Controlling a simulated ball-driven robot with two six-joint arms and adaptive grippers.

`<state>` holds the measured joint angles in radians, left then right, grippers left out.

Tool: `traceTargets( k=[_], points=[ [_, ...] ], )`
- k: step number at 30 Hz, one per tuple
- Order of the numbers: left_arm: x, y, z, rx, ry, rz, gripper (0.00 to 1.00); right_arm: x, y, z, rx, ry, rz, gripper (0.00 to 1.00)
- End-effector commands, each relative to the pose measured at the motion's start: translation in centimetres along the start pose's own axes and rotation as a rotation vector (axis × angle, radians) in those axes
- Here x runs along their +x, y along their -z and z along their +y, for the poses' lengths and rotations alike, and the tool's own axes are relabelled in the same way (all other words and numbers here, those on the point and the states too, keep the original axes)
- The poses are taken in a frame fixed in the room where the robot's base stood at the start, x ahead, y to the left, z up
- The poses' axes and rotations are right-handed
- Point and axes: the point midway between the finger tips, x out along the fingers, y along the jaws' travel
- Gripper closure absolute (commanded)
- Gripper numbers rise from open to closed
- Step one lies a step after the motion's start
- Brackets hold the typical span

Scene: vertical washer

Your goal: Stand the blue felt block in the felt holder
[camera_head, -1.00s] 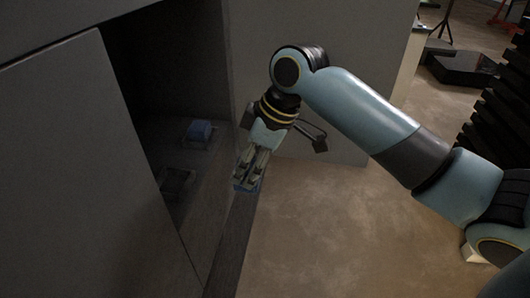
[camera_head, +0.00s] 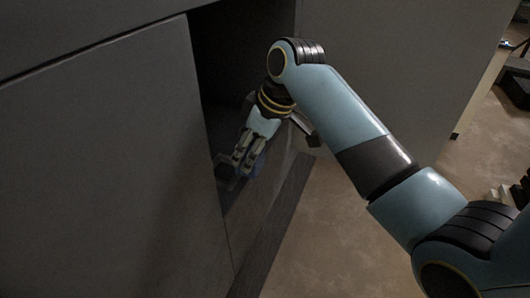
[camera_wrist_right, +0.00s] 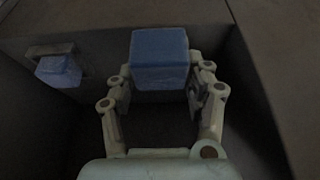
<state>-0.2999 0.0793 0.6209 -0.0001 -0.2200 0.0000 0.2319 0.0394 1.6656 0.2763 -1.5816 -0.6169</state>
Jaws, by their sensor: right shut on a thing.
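My right gripper (camera_head: 245,160) is shut on a blue felt block (camera_wrist_right: 160,58) inside the dark recess. In the head view only a bluish part of this block (camera_head: 259,164) shows beside the fingers. In the right wrist view the gripper (camera_wrist_right: 163,80) has a finger on either side of the block. A dark holder (camera_head: 224,166) lies just left of the fingertips in the head view, partly covered; whether the block touches it I cannot tell. A second blue block (camera_wrist_right: 60,70) sits in a grey frame-like holder (camera_wrist_right: 38,50) in the wrist view. My left gripper is out of view.
The recess walls stand close around my right gripper. A large grey panel (camera_head: 100,150) bounds the opening on the left, and a grey wall (camera_head: 390,70) stands behind my right arm. Open brown floor (camera_head: 330,230) lies to the right.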

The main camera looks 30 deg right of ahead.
Motion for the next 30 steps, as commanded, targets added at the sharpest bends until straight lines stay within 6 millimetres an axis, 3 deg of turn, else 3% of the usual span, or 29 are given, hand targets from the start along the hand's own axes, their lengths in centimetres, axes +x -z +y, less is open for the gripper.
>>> traceTargets(
  k=[18, 30],
  points=[
    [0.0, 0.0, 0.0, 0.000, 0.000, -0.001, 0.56, 2.7, 6.4, -0.1, -0.002, 0.002, 0.001, 0.75],
    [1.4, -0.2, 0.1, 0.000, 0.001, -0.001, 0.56, 6.1, 4.8, 0.0, -0.001, 0.000, 0.000, 0.75]
  ],
)
